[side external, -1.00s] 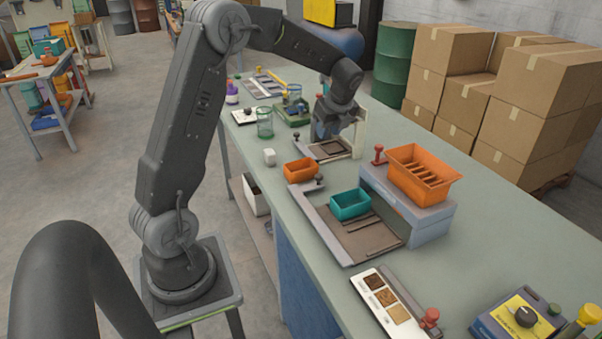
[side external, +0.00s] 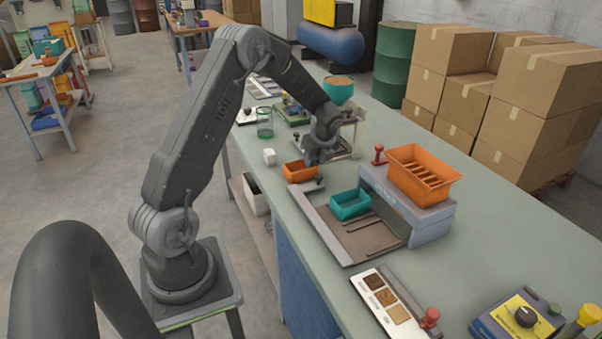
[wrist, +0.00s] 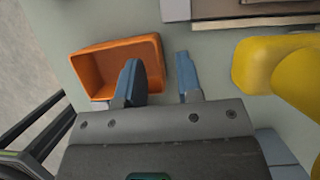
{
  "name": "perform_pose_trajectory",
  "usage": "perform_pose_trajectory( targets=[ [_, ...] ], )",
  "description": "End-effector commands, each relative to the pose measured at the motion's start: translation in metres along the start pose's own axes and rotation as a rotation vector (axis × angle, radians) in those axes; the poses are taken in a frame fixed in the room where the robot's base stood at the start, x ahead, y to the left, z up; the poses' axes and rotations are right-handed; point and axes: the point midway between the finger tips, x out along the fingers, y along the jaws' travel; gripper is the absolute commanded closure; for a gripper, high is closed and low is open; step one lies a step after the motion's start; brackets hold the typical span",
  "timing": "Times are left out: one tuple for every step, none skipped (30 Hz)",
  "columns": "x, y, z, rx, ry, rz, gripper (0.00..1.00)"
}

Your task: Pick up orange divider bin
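A large orange bin with several dividers (side external: 424,160) sits on a grey raised box on the bench. A smaller orange bin (side external: 300,171) stands on the bench left of it; I see no dividers in it. In the wrist view this small bin (wrist: 90,52) lies at the fingers. My gripper (side external: 314,160) is at the small bin's right end, and part of it hides that end. In the wrist view my gripper (wrist: 160,75) is open, with one finger over the bin and the other beyond its right wall. Contact cannot be told.
A teal bin (side external: 350,204) sits on a brown-floored tray in front of the grey box (side external: 430,222). A teal funnel (side external: 339,90) on a pale stand is behind my gripper. A yellow object (wrist: 262,65) is close on the right.

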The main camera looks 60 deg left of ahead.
Motion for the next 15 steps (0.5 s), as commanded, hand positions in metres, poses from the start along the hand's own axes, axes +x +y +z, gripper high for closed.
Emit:
perform_pose_trajectory(
  targets=[
    [0.0043,0.0001,0.0002,0.0,0.0,0.0,0.67],
    [0.0056,0.0,0.0003,0.0,0.0,0.0,0.67],
    [0.0066,-0.0002,0.0003,0.0,-0.001,-0.001,0.67],
    [0.007,-0.0002,0.0003,0.0,-0.001,-0.002,0.67],
    [0.0071,-0.0002,0.0003,0.0,-0.001,-0.002,0.67],
    [0.007,-0.0003,0.0004,0.0,-0.001,-0.002,0.67],
    [0.0069,-0.0003,0.0004,0.0,-0.001,-0.002,0.67],
    [0.0069,-0.0002,0.0004,0.0,-0.001,-0.002,0.67],
    [0.0068,-0.0002,0.0003,0.0,-0.001,-0.002,0.67],
    [0.0068,-0.0002,0.0003,0.0,-0.001,-0.002,0.69],
    [0.0067,-0.0002,0.0003,0.0,-0.001,-0.002,0.72],
    [0.0067,-0.0002,0.0003,0.0,-0.001,-0.001,0.76],
    [0.0066,-0.0002,0.0003,0.0,-0.001,-0.001,0.79],
    [0.0066,-0.0002,0.0003,0.0,-0.001,-0.001,0.81],
    [0.0066,-0.0002,0.0003,0.0,-0.001,-0.001,0.85]
  ],
)
